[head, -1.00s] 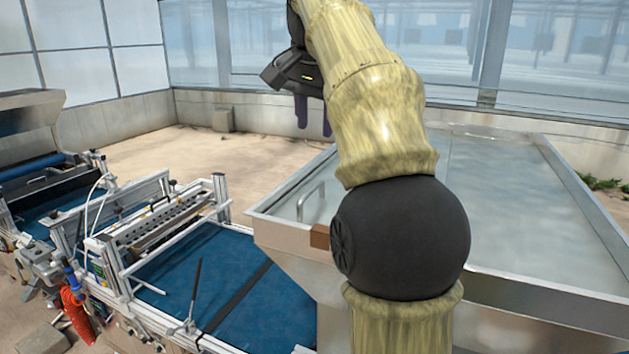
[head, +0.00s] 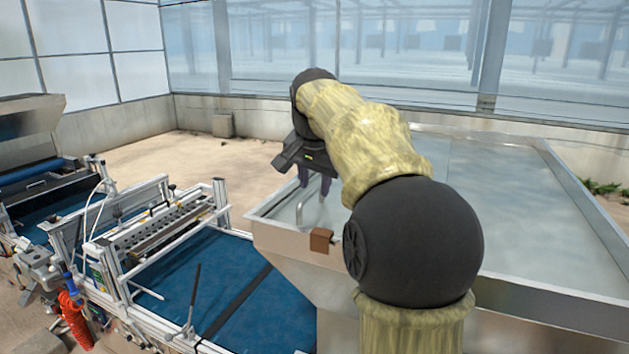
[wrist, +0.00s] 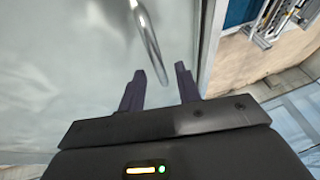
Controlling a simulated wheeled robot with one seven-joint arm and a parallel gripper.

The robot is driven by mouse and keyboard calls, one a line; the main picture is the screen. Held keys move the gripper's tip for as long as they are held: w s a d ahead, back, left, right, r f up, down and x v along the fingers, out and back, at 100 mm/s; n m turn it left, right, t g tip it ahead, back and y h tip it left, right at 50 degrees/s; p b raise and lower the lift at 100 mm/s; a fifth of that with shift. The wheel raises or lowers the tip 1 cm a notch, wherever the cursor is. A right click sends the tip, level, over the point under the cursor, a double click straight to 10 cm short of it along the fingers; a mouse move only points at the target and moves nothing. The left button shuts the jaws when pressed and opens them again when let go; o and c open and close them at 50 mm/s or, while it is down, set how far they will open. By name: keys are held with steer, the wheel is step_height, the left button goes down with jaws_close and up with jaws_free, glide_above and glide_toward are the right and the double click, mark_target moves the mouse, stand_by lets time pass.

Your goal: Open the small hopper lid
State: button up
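The small hopper lid (head: 480,215) is a large pale translucent panel on top of the metal hopper at the right. Its handle (head: 303,205) is a bent metal bar near the lid's left edge; it also shows in the wrist view (wrist: 148,45), beyond my fingertips. My gripper (head: 314,188) is just above and behind the handle in the head view. In the wrist view my gripper (wrist: 161,72) has its two dark fingers apart with nothing between them. The handle's end appears near the gap between the fingers; I cannot tell the exact distance. The lid looks closed.
A blue conveyor belt (head: 215,275) with a metal-framed seeder unit (head: 160,225) lies to the left. A second hopper (head: 30,115) stands far left. Sandy floor (head: 150,150) lies behind.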

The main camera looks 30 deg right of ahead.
steer(key=shift+f, duration=0.1)
jaws_close()
stand_by(0.3)
